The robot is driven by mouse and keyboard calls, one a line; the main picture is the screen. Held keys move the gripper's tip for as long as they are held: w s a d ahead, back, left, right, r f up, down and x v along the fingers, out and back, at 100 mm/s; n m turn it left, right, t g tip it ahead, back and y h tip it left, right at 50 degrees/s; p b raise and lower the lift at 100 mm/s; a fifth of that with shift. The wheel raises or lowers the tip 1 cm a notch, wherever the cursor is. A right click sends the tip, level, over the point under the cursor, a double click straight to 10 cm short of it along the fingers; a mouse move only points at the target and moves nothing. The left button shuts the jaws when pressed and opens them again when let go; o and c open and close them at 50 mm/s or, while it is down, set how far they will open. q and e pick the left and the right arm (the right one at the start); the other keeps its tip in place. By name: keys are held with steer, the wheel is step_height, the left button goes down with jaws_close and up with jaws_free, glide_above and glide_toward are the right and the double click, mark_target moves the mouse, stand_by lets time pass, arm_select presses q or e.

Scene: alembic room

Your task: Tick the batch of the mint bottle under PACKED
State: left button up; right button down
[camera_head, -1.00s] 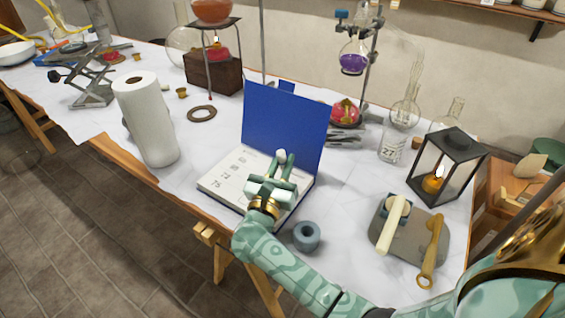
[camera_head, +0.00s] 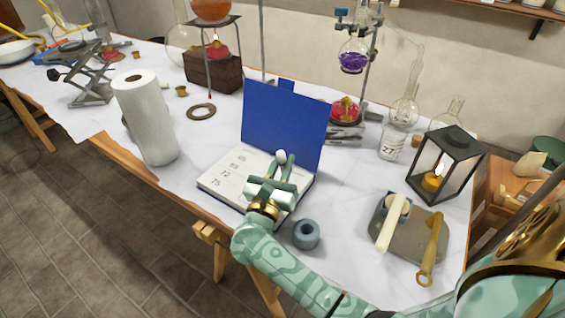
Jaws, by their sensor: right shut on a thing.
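An open logbook (camera_head: 226,184) lies on the white-topped table, its blue cover (camera_head: 283,120) standing up behind. The left side of its page shows a column of numbers, of which 72 and 75 read most clearly. My right gripper (camera_head: 276,171) is over the right part of the page and is shut on a white-ended thing (camera_head: 281,156), mostly hidden by the fingers. The gripper hides the page's right side, so I cannot see a PACKED heading or any tick. A clear bottle (camera_head: 391,149) marked 27 stands at the right. I cannot make out a mint bottle. My left gripper is not in view.
A grey-blue ring-shaped holder (camera_head: 306,235) stands right of my forearm. A grey slab (camera_head: 410,238) bears a cream stick (camera_head: 391,228) and a brass tool (camera_head: 430,250). A lantern (camera_head: 455,158) stands behind it. A paper roll (camera_head: 146,115) stands left of the logbook.

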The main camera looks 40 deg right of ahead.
steer(key=shift+s+d, duration=0.2)
steer(key=shift+d, duration=0.7)
stand_by(1.3)
arm_select(q)
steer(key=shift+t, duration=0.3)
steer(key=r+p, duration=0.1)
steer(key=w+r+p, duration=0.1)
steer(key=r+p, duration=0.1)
steer(key=p, duration=0.1)
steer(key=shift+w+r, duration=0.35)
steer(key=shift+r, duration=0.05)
arm_select(e)
step_height(320, 180, up, 6)
